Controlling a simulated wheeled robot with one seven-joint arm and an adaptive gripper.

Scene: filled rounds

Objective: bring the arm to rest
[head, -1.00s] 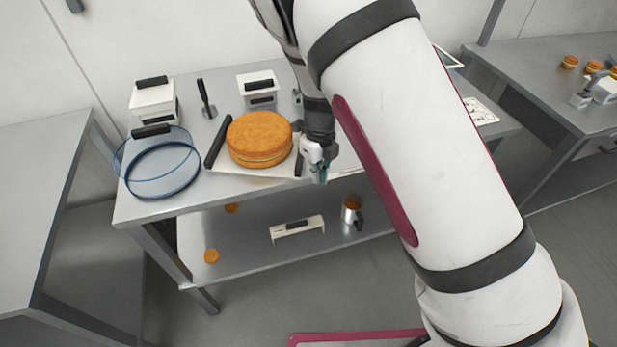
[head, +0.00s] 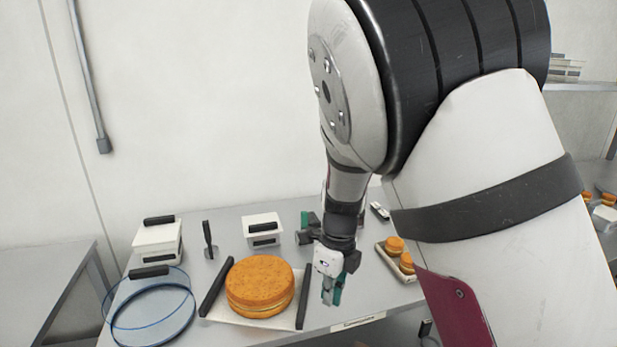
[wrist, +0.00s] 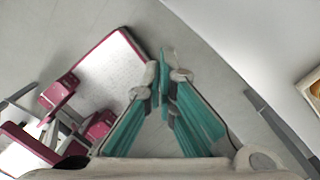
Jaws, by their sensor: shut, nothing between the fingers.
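My gripper (head: 331,290) hangs from my arm at the front of the table, just right of the board with the large cake. Its green-padded fingers point down, and in the wrist view the fingers (wrist: 160,80) meet at their tips with nothing between them. Below the fingers the wrist view shows grey floor and my own maroon-edged base. My arm reaches in from the right and covers much of the right side of the head view.
A filled cake (head: 260,286) lies on a white board (head: 235,316) with black handles. A clear round cover (head: 150,312), white boxes (head: 158,240) (head: 263,230) and a spatula (head: 209,240) stand around it. A tray (head: 392,262) with small rounds is to the right.

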